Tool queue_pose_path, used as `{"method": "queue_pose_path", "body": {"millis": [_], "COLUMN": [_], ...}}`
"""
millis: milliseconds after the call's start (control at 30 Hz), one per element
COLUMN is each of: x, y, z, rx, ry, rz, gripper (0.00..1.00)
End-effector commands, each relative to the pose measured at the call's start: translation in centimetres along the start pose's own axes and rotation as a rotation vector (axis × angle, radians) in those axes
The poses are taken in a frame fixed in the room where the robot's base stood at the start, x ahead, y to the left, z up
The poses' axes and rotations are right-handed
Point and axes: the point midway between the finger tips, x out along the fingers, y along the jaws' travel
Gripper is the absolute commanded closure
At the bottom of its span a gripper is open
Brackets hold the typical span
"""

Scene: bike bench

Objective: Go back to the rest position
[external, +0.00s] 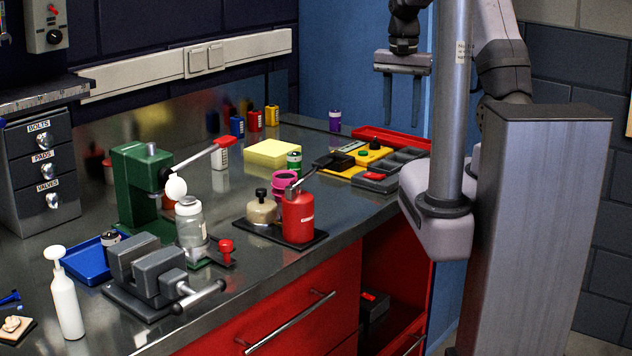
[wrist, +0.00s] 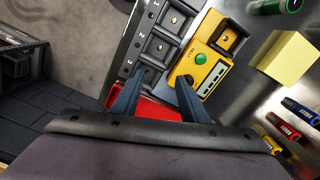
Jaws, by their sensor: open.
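My gripper (external: 403,95) hangs high above the right end of the bench in the external view, its two fingers pointing down. The fingers are apart with nothing between them. In the wrist view my gripper (wrist: 155,95) is also open and empty. Below it lie a yellow device (wrist: 207,58) with a green button, a grey tray with numbered compartments (wrist: 150,50) and a red tray (wrist: 148,108). My gripper touches none of them.
A blue wall stands behind my gripper. The air around the gripper is clear.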

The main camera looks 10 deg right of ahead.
Motion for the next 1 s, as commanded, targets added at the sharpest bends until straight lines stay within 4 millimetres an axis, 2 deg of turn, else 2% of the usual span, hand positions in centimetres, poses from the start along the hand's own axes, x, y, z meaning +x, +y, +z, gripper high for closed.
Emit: {"method": "queue_pose_path", "body": {"millis": [33, 200, 400, 633, 867, 1000], "x": [0.2, 1.6, 3.5, 4.9, 5.5, 7.1], "y": [1.9, 7.4, 12.2, 14.7, 15.1, 15.1], "z": [1.0, 4.6, 9.1, 12.1, 12.6, 12.6], "rx": [-0.035, -0.181, -0.327, -0.418, -0.433, -0.433], "ry": [0.000, 0.001, 0.000, -0.002, -0.002, -0.002], "rz": [0.000, 0.000, 0.001, 0.001, 0.001, 0.001], "gripper": [0.60, 0.60, 0.60, 0.60, 0.60, 0.60]}}
